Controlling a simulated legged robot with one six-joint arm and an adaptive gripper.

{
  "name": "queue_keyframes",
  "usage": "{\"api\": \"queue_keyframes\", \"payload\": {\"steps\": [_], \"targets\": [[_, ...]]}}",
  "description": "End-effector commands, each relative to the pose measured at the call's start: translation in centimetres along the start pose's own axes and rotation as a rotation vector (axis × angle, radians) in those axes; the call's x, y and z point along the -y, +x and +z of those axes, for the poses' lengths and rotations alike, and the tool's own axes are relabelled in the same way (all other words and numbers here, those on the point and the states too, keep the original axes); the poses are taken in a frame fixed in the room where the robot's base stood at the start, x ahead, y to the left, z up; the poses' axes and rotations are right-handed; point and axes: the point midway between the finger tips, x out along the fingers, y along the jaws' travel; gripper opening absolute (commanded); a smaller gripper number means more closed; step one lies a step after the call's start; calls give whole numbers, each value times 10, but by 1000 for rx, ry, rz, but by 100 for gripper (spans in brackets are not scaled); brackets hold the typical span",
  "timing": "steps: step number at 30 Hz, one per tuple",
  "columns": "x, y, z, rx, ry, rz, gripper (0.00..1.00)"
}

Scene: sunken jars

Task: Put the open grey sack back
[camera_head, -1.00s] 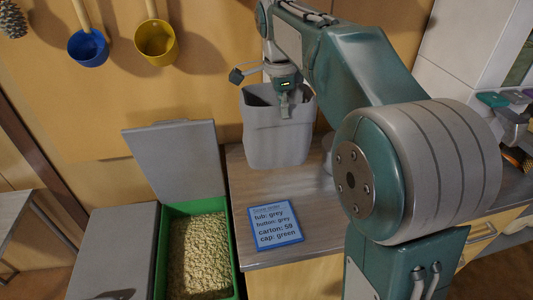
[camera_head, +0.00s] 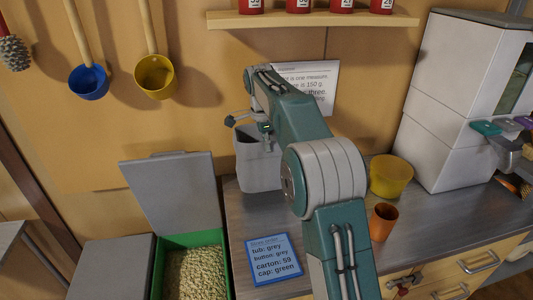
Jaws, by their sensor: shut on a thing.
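My arm hides the right part of the sack and some of the fingers. I cannot tell whether the sack's base rests on the counter or is slightly above it.
A blue-edged card (camera_head: 274,259) lies in front of the sack. A green bin (camera_head: 221,275) of grain with a raised grey lid (camera_head: 175,200) is at the left. A yellow bowl (camera_head: 390,176) and an orange cup (camera_head: 382,222) stand right of my arm.

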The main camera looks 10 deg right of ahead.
Motion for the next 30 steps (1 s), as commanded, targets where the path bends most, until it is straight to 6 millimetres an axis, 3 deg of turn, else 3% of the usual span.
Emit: {"api": "queue_keyframes", "payload": {"steps": [6,16,18,19,30], "targets": [[2,32,3,0,0,4,0],[2,37,4,0,0,1,0],[2,37,4,0,0,2,38],[2,37,4,0,0,2,50],[2,36,4,0,0,1,50]]}}
